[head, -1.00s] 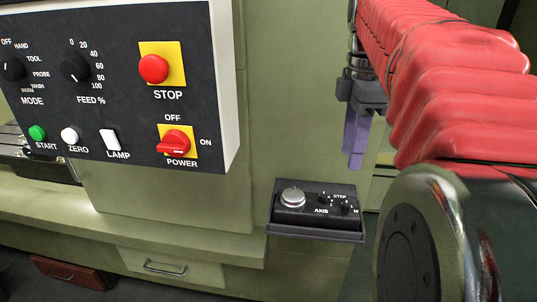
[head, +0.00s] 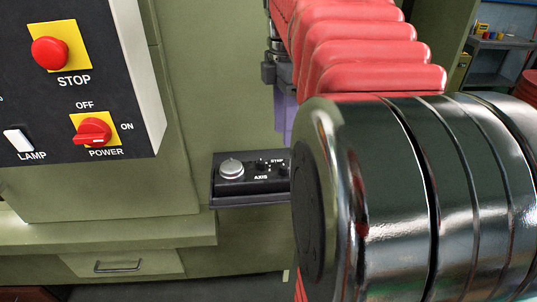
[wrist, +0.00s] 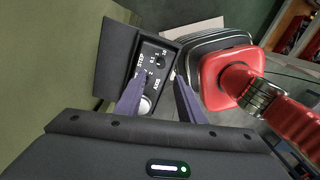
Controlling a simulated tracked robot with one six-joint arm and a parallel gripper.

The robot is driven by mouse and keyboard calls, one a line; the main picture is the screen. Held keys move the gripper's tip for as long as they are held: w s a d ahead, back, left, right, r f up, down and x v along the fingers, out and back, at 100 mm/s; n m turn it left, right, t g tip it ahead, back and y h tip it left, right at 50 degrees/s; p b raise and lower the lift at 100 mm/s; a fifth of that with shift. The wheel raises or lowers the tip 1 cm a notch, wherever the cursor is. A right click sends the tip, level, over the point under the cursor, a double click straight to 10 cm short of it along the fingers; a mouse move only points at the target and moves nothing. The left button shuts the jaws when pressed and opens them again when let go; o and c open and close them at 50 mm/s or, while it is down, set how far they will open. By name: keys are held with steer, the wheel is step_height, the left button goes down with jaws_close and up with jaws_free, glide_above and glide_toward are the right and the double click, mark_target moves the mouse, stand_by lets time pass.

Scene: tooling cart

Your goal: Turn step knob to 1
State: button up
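The small black box with the step knob (head: 283,168) sticks out low on the green machine front in the head view. The knob is small and dark, at the box's right end, with STEP printed above; my arm partly covers that end. In the wrist view the step knob (wrist: 164,62) shows beyond and between the fingertips. Its pointer direction is too small to tell. My gripper (wrist: 160,78) is open, its two purple fingers apart above the box with nothing between them. In the head view the fingers (head: 286,118) hang above the box, partly hidden by my arm.
A silver wheel (head: 231,168) and the axis knob (head: 262,166) share the box, left of the step knob. The control panel (head: 60,120) with STOP and POWER stands at upper left. A drawer (head: 120,263) is below. Shelves (head: 495,60) stand far right.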

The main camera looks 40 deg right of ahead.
mark_target(283, 166)
steer(key=f, duration=0.9)
steer(key=shift+s+a+f, duration=0.1)
steer(key=shift+s+f, duration=0.1)
steer(key=shift+f, duration=0.05)
steer(key=shift+c, duration=0.7)
